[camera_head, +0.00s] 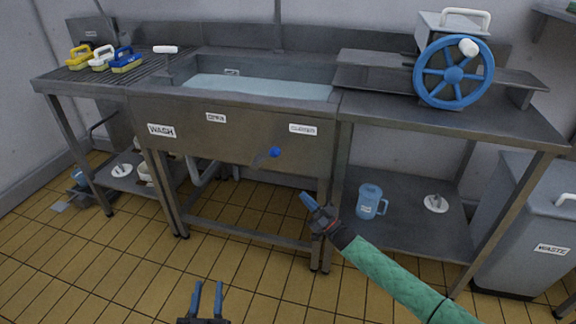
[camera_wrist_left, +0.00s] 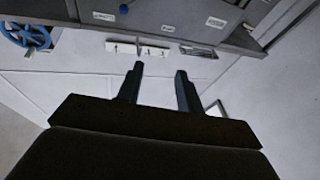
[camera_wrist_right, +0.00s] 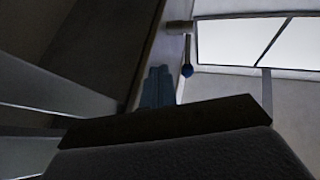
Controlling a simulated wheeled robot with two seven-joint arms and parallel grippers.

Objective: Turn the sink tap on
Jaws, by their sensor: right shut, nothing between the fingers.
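The sink (camera_head: 240,125) has a steel front panel with labels WASH, OPEN (camera_head: 216,118) and CLOSED (camera_head: 303,129). A lever with a blue ball knob (camera_head: 274,152) sticks out from the panel, its knob on the CLOSED side. My left gripper (camera_head: 207,286) is open and empty, low in front of the sink.
Water (camera_head: 255,86) stands in the basin. Several brushes (camera_head: 101,60) lie on the left drainer. A blue handwheel (camera_head: 454,74) stands on the right counter. A blue jug (camera_head: 369,201) is on the lower right shelf. A waste bin (camera_head: 530,220) is at far right.

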